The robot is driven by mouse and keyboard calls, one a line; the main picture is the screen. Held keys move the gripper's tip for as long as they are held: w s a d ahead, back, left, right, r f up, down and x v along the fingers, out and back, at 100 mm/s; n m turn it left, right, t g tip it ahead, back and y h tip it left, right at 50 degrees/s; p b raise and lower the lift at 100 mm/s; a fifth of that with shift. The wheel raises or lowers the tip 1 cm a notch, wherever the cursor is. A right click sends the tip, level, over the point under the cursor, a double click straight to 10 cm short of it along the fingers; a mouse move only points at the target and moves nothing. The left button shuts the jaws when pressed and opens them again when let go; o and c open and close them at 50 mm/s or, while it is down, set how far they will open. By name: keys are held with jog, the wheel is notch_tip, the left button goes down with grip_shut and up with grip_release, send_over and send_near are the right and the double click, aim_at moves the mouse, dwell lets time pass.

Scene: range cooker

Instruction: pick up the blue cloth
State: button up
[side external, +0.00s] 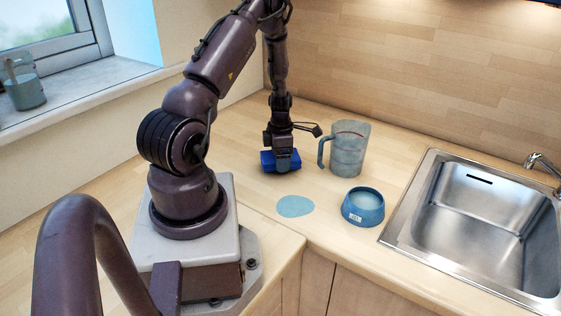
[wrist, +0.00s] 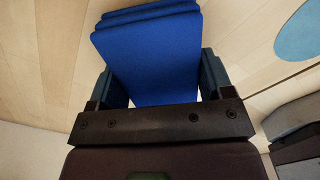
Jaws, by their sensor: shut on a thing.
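The blue cloth (side external: 268,160) is a dark blue folded block at the middle of the counter in the side view. In the wrist view the cloth (wrist: 150,55) fills the space between the two fingers, and its stacked folds show at the top. My gripper (side external: 284,160) points down over the cloth. In the wrist view my gripper (wrist: 157,80) has a finger against each side of the cloth and is shut on it. The cloth is at or very near the counter surface; I cannot tell whether it touches.
A clear measuring jug (side external: 348,150) stands right of the cloth. A blue bowl (side external: 363,208) and a flat light-blue disc (side external: 295,206) lie nearer the front. A steel sink (side external: 480,215) is at the right.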

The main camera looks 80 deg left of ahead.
jog(key=s+d+r, duration=0.7)
jog(key=d+r, duration=0.4)
jog(key=shift+s+d+r, duration=0.3)
jog(key=shift+s+d, duration=0.05)
jog(key=shift+d, duration=0.05)
